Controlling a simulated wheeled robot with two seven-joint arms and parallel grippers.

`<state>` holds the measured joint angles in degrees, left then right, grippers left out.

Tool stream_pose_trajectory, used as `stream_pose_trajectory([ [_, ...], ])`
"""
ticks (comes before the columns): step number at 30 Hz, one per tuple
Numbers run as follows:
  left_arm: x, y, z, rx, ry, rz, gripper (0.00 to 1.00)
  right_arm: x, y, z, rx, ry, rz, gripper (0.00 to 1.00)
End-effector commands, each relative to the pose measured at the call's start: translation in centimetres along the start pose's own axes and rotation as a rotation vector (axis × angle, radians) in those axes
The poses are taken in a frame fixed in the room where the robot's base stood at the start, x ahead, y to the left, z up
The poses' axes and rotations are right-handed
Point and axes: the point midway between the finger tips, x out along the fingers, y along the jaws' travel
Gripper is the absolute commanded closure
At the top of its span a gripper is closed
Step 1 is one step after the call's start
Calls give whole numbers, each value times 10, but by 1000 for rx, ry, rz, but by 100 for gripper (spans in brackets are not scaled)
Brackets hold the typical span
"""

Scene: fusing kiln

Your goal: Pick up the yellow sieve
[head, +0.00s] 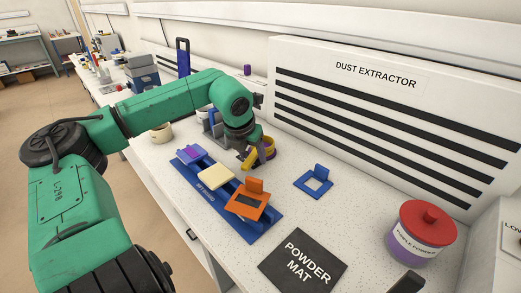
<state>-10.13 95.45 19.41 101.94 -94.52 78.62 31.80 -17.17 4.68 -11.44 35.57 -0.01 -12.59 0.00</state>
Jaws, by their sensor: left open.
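The yellow sieve (249,159) shows as a small yellow piece beyond the far end of the blue board; most of it is hidden by my gripper and wrist. My left gripper (259,157) points down right at it with its jaws open. I cannot tell whether the fingers touch the sieve. An orange sieve (247,206) and a purple sieve (190,153) rest on the blue board (257,229), with a cream block (216,177) between them. A blue sieve (315,182) lies on the counter to the right.
A yellow and purple jar (269,146) stands close behind my left gripper. The dust extractor (380,115) walls off the back. A red-lidded purple powder jar (421,234) stands at right, and a black powder mat (303,262) lies in front. Counter around the blue sieve is clear.

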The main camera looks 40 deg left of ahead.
Motion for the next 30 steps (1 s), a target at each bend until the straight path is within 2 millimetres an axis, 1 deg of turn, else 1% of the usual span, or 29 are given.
stream_pose_trajectory([
  [9,1,0,0,0,1,0,38,2,-2,0,0,0,-3,50],
  [10,1,0,0,0,0,0,45,2,-3,0,0,0,-4,50],
  [11,1,0,0,0,0,0,57,2,-3,0,0,0,-4,50],
  [12,1,0,0,0,0,0,72,2,-3,0,0,0,-4,50],
  [14,1,0,0,0,0,0,95,2,-3,0,0,0,-4,50],
  [15,1,0,0,0,0,0,100,2,-3,0,0,0,-4,50],
  [24,-1,0,0,0,0,0,100,0,-3,0,0,0,-4,50],
  [28,-8,0,3,0,1,0,100,-12,-2,-1,1,0,-4,50],
  [29,-9,0,4,0,-2,1,100,-8,-2,-1,1,0,-3,50],
  [30,-14,0,7,0,-4,2,100,-5,-2,0,1,-1,-3,50],
])
